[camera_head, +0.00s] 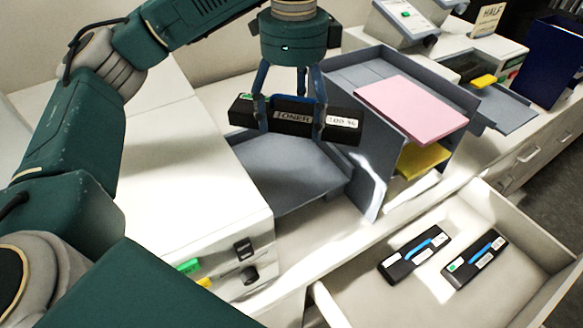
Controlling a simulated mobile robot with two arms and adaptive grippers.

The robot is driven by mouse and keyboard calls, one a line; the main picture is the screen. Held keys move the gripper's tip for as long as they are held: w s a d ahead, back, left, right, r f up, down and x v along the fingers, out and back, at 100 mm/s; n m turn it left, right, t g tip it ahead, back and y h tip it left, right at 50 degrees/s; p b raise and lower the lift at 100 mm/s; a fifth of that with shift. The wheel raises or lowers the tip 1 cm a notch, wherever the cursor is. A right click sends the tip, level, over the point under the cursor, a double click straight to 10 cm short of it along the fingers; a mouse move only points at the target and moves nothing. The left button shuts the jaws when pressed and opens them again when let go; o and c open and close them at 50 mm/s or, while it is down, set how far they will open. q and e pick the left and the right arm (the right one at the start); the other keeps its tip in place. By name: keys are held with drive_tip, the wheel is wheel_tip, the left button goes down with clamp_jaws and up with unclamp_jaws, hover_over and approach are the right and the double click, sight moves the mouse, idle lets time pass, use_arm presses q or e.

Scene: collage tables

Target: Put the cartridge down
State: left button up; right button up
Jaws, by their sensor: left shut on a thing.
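A black toner cartridge (246,114) with white labels is held level in my left gripper (291,122). The gripper points down from above, and its blue-grey fingers are shut around the cartridge's middle. The cartridge is in the air above a grey tray (290,178) beside a white machine (215,200). Two more black cartridges, each with a blue strip, lie in an open drawer at the lower right: one on the left (412,256) and one on the right (474,258). My right gripper is not in view.
A grey sorter (366,190) holds pink paper (410,108) on top and yellow paper (422,160) below. The open white drawer (350,304) has bare floor around its cartridges. A dark blue bin (551,62) and a "HALF" sign (487,20) stand at the upper right.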

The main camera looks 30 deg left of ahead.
use_arm(q)
wheel_tip(320, 180, down, 7)
drive_tip(key=p, duration=0.1)
hover_over(292, 188)
wheel_tip(292, 188, down, 6)
drive_tip(key=shift+r, duration=0.1)
drive_tip(key=shift+f, duration=0.25)
wheel_tip(292, 188, down, 4)
drive_tip(key=shift+f+p, duration=0.2)
drive_tip(key=shift+p, duration=0.5)
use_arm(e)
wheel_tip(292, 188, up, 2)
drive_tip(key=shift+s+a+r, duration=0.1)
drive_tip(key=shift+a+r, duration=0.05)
use_arm(q)
drive_tip(key=o, duration=1.2)
drive_tip(key=shift+f, duration=0.15)
drive_tip(key=shift+c, duration=0.2)
drive_tip(key=o, duration=0.4)
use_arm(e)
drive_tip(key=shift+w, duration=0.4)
use_arm(q)
drive_tip(key=shift+o, duration=0.2)
